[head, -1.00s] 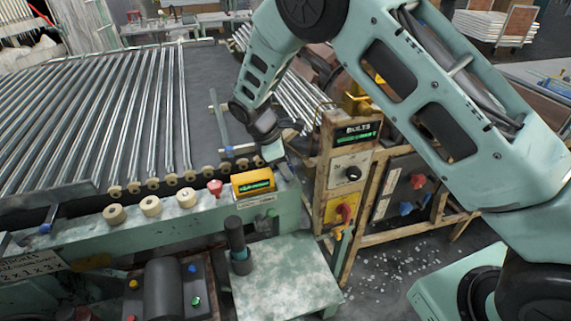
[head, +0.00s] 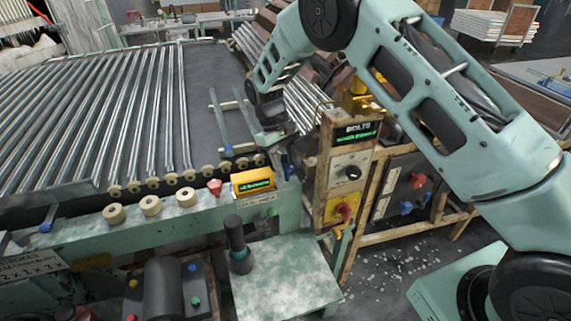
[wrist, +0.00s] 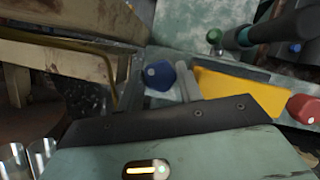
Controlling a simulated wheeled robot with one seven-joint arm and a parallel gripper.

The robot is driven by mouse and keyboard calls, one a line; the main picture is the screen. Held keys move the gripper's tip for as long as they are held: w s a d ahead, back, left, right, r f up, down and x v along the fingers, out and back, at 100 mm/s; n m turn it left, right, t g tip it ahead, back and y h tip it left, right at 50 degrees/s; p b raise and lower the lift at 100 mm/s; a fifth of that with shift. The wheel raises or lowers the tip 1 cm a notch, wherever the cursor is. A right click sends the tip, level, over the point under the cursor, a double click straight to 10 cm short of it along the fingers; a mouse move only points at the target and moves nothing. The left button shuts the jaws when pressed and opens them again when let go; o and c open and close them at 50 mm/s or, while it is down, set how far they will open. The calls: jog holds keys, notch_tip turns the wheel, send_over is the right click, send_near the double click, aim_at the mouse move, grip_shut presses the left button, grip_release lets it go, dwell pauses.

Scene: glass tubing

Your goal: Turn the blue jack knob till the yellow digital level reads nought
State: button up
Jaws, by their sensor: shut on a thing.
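The yellow digital level (head: 253,181) sits on the green-grey frame edge, its lit green display too small to read. In the wrist view the yellow level (wrist: 242,95) shows from behind. The blue jack knob (wrist: 159,75) is just right of the level in the head view, mostly hidden there by my gripper (head: 284,160). In the wrist view a pale grey finger lies beside the knob, between it and the level. My gripper (wrist: 168,88) is shut on the blue knob; the far finger's contact is partly hidden.
A red knob (head: 214,187) stands left of the level. A rusty bolts stand (head: 345,170) with a lit display is close on the right. Glass tubes (head: 110,120) lie on rollers at the left. A small table (head: 285,285) with a dark upright cylinder is in front.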

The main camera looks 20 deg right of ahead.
jog(key=m+y, duration=0.1)
jog(key=m, duration=0.2)
jog(key=shift+w+d+m, duration=0.1)
jog(key=shift+m, duration=0.2)
jog(key=shift+d+m+y, duration=0.1)
jog(key=shift+m+y, duration=0.8)
jog(key=shift+m, duration=0.9)
jog(key=o, duration=1)
jog(key=b+v, duration=0.3)
jog(key=v, duration=1.4)
jog(key=shift+w+d+r, duration=0.15)
jog(key=shift+d+r, duration=0.05)
